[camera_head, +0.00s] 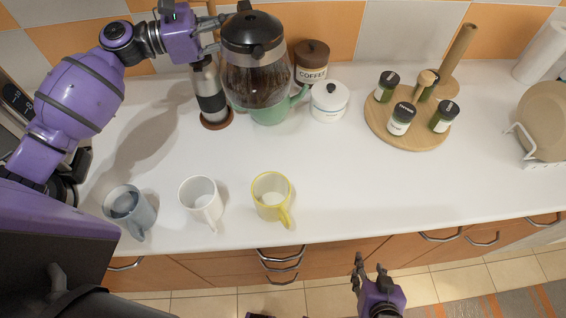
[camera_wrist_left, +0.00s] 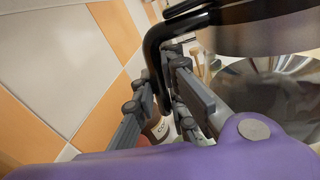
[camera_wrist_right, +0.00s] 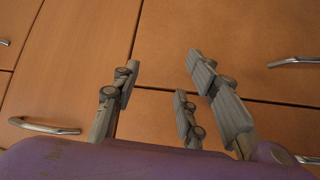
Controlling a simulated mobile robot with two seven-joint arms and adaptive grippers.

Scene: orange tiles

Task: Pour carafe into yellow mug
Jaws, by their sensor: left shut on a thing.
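The glass carafe (camera_head: 258,78) with a black lid and dark liquid inside is upright at the back of the counter. My left gripper (camera_head: 213,36) is shut on its black handle (camera_wrist_left: 155,50), at the left side of the carafe. In the left wrist view the carafe glass (camera_wrist_left: 275,95) shows at the right. The yellow mug (camera_head: 270,194) stands upright near the counter's front edge, its handle toward the front. Its inside looks pale and empty. My right gripper (camera_head: 370,268) is open and empty in front of the drawers, below counter level; it also shows in the right wrist view (camera_wrist_right: 165,85).
A green pot (camera_head: 270,116) is partly hidden behind the carafe. A grinder (camera_head: 210,95), coffee jar (camera_head: 311,58) and sugar pot (camera_head: 329,100) crowd around it. White (camera_head: 201,205) and grey-blue (camera_head: 130,210) mugs stand left of the yellow one. A spice rack (camera_head: 425,130) stands right. Mid-counter is clear.

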